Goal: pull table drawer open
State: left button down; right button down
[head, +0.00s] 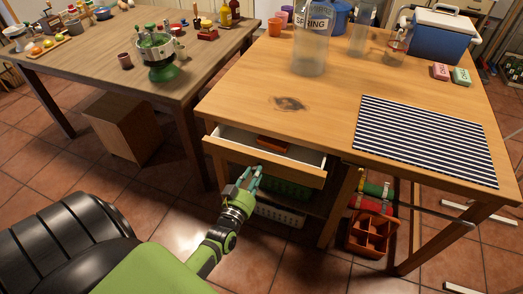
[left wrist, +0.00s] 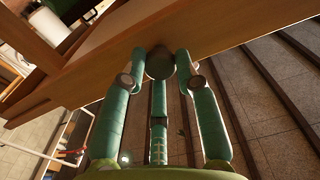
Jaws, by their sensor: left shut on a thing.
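The table drawer (head: 307,177) sits under the light wooden table (head: 335,82) and stands partly open; its white inside wall and an orange-brown thing (head: 273,144) in it show. My left gripper (head: 252,177) is at the drawer's front, below its top edge. In the left wrist view the green fingers (left wrist: 161,65) are shut around a dark round knob (left wrist: 160,62) on the wooden drawer front (left wrist: 205,30). The knob is hidden in the head view. My right gripper is not in view.
A green basket (head: 288,188) and a white basket (head: 279,214) stand below the drawer. An orange divided box (head: 372,232) is on the floor under the table. A wooden block (head: 122,127) stands under the other table. Tiled floor in front is clear.

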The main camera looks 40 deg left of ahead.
pick_arm(q)
jog(key=p+v, duration=0.3)
jog(key=v, duration=1)
jog(key=shift+r, duration=0.35)
jog(key=c, duration=0.9)
grip_release()
jog(key=shift+s, duration=0.15)
jog(key=shift+f, duration=0.1)
jog(key=v, duration=1.2)
jog(key=shift+d, duration=0.2)
